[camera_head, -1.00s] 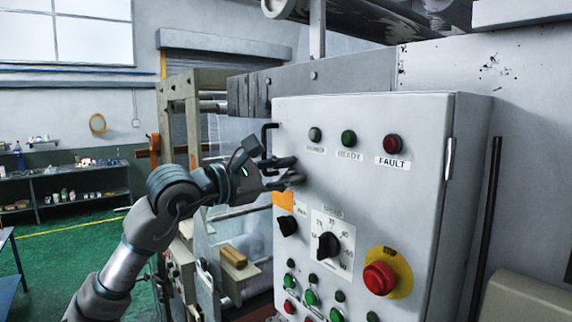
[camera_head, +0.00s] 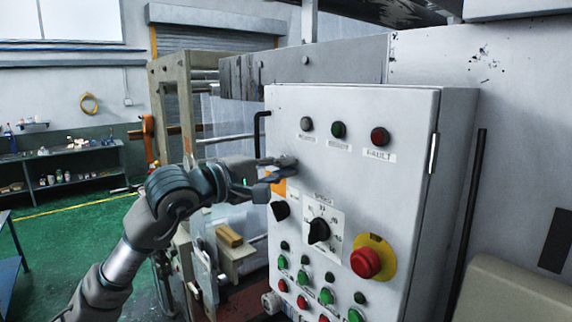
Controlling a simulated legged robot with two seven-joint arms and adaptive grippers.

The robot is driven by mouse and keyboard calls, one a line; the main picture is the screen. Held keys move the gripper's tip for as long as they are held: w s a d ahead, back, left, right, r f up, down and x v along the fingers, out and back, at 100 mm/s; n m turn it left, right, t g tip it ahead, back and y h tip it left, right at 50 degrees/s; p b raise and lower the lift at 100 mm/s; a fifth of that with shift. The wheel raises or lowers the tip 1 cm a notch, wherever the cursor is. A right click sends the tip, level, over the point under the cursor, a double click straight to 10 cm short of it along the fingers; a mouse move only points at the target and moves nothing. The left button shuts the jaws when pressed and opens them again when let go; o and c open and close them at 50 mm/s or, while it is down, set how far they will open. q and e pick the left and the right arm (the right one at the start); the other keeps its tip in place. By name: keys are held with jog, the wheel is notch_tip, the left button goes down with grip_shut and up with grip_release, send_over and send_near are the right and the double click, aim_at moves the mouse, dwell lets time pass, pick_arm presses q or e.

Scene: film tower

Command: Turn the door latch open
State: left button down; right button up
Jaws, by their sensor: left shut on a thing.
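The grey control cabinet door (camera_head: 352,185) faces me with lamps, knobs and push buttons. My left gripper (camera_head: 282,169) is at the upper left part of the door, above the orange label (camera_head: 277,189). Its dark fingers point right and are shut on the door latch. The latch is mostly hidden by the fingers, so I cannot tell how far it is turned. The door appears closed. My right gripper is not in view.
A black bar handle (camera_head: 257,136) stands by the cabinet's left edge, close above my gripper. Black knobs (camera_head: 318,230) and a red stop button (camera_head: 365,262) stick out below and right. A machine frame (camera_head: 178,110) stands behind my left arm.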

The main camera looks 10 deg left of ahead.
pick_arm(q)
jog(key=shift+w+a+f, duration=0.15)
jog(key=shift+w+a, duration=0.05)
jog(key=shift+a, duration=0.05)
dwell(0.3)
jog(key=c, duration=1.3)
grip_release()
jog(key=shift+o, duration=0.2)
jog(key=w+a+v, duration=0.1)
jog(key=v, duration=1.1)
jog(key=shift+s+a, duration=0.2)
jog(key=shift+a, duration=0.05)
